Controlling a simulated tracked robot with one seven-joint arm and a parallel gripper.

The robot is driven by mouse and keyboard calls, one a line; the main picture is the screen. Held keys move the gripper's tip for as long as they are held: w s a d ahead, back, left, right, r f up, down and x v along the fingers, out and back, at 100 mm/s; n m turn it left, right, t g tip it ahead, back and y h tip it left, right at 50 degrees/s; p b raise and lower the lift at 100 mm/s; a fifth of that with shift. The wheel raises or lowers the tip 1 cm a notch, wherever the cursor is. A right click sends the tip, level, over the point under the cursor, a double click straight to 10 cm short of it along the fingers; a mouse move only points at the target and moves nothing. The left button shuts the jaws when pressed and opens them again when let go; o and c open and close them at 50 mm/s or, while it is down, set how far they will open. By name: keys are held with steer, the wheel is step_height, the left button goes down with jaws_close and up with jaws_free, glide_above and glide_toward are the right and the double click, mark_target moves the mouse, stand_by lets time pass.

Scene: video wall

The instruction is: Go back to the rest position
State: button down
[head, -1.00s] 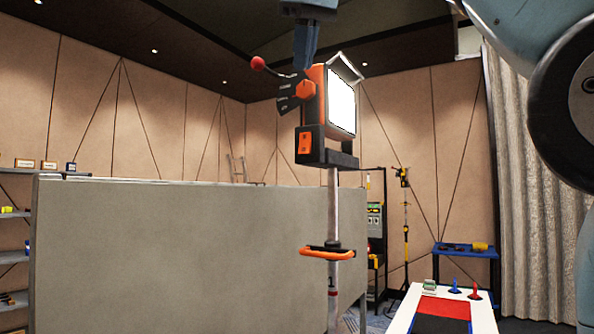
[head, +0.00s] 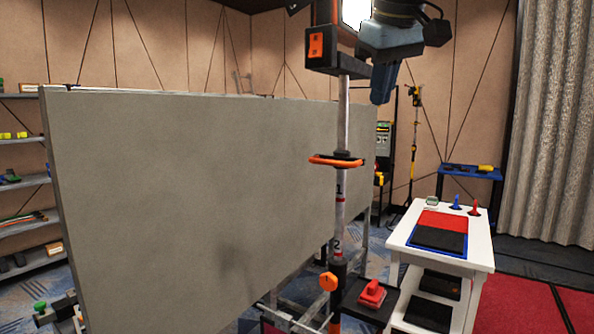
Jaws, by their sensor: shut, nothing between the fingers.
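My gripper (head: 381,97) hangs at the top of the head view, right of the pole (head: 343,115) of the lamp stand. Its blue-grey fingers point down and are shut with nothing between them. The lamp (head: 356,12) is cut off by the top edge, and my gripper is beside it to the right. Whether the gripper touches the lamp's black bracket (head: 330,62) cannot be told. The arm behind the gripper is mostly out of view.
A large grey panel (head: 190,190) fills the left and middle. An orange handle ring (head: 336,160) and a small tray with a red object (head: 371,294) are on the stand. A white table (head: 480,248) stands at right, with a blue cart (head: 470,172) behind.

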steer(key=s+d+f+m, duration=0.1)
steer(key=s+d+f, duration=0.2)
steer(key=f, duration=0.6)
steer(key=s+d+f+m, duration=0.2)
steer(key=s+d+f, duration=0.1)
steer(key=f, duration=0.7)
steer(key=s+d+f+m, duration=0.2)
steer(key=s+d+f, duration=0.1)
steer(key=f, duration=0.7)
steer(key=shift+s+d+g, duration=0.3)
steer(key=shift+s+g, duration=0.1)
